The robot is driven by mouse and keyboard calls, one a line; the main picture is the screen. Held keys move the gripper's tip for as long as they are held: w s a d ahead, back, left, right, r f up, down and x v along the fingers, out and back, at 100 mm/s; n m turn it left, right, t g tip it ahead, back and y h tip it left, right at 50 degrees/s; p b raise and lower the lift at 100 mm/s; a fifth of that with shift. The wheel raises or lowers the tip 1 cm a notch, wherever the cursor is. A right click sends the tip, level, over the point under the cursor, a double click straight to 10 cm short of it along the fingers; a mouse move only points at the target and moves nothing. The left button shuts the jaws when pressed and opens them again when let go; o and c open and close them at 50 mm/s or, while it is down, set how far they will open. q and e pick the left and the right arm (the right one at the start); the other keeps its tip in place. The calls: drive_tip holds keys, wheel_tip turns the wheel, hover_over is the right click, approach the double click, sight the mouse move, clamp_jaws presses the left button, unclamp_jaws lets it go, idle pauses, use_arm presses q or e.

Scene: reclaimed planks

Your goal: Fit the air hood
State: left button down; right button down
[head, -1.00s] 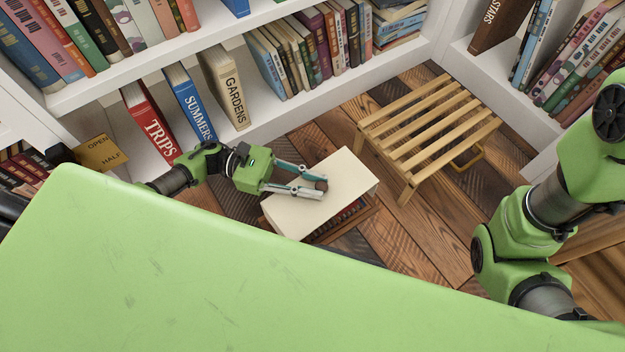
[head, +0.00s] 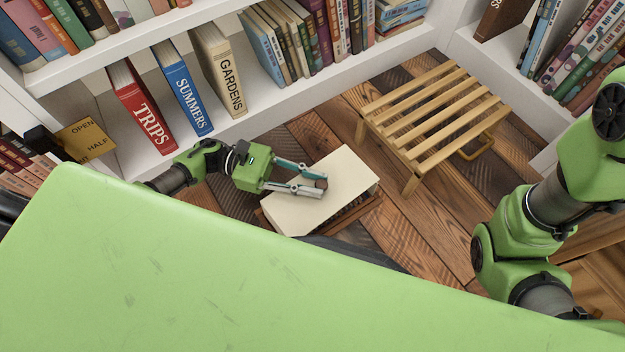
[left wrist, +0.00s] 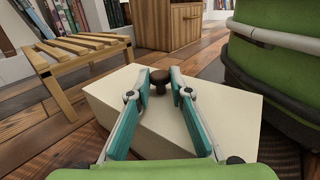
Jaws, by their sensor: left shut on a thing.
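The air hood (head: 345,172) is a cream box with a dark brown knob (head: 321,184) on top. In the left wrist view the hood (left wrist: 225,115) fills the space ahead of and below the fingers, with the knob (left wrist: 160,76) between their tips. My left gripper (head: 323,183) is shut on the knob. Beneath the hood, a brown wooden edge (head: 368,209) and a dark gap show in the head view. My right gripper is out of view.
A slatted wooden stool (head: 432,118) stands to the right of the hood. White bookshelves (head: 285,104) line the back, with books standing along the lower shelf. A yellow "OPEN HALF" sign (head: 84,141) is at left. Plank floor (head: 440,225) is clear below the stool.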

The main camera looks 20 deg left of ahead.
use_arm(q)
drive_tip(key=c, duration=1.8)
unclamp_jaws()
drive_tip(key=shift+o, duration=0.2)
wheel_tip(320, 180, up, 10)
